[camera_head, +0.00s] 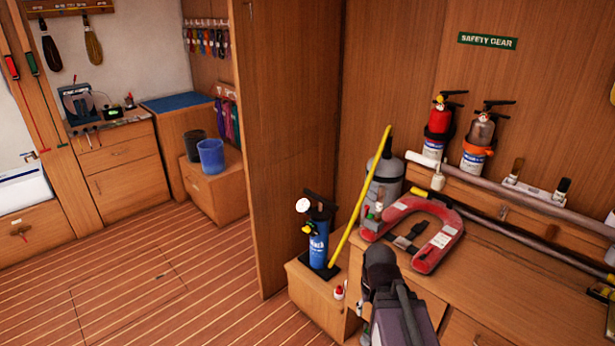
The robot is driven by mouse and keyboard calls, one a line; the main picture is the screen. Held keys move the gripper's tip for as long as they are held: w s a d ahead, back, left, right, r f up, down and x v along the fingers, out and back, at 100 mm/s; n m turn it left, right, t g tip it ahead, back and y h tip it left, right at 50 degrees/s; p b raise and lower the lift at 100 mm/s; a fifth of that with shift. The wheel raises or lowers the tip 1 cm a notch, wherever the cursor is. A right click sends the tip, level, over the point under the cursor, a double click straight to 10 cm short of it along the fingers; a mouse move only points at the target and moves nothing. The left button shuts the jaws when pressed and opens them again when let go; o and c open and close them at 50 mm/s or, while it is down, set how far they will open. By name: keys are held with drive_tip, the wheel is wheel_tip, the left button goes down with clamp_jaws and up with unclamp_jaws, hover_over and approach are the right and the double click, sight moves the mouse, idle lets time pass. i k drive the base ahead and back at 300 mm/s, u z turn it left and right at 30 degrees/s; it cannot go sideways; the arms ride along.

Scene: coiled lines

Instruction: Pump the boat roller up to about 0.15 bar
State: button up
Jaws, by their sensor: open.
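A blue pump (318,240) with a black T-handle and a round white gauge stands upright on a low wooden box at the centre. The gauge reading is too small to make out. A grey cylinder (384,172) stands behind the red horseshoe buoy; it may be the boat roller, but I cannot tell for sure. A yellow tube or pole (360,200) leans diagonally between the pump and this cylinder. Part of my dark arm rises from the bottom edge right of the pump. No gripper fingers show.
The red horseshoe buoy (432,255) lies on the wooden counter (535,290). Two bottle-like devices (439,125) hang on the wall under the safety gear sign (487,41). A wooden partition (290,150) stands left of the pump. The plank floor (190,300) at left is clear.

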sight(322, 201)
drive_tip(key=u, duration=0.6)
drive_tip(key=i, duration=1.8)
drive_tip(key=z, duration=0.65)
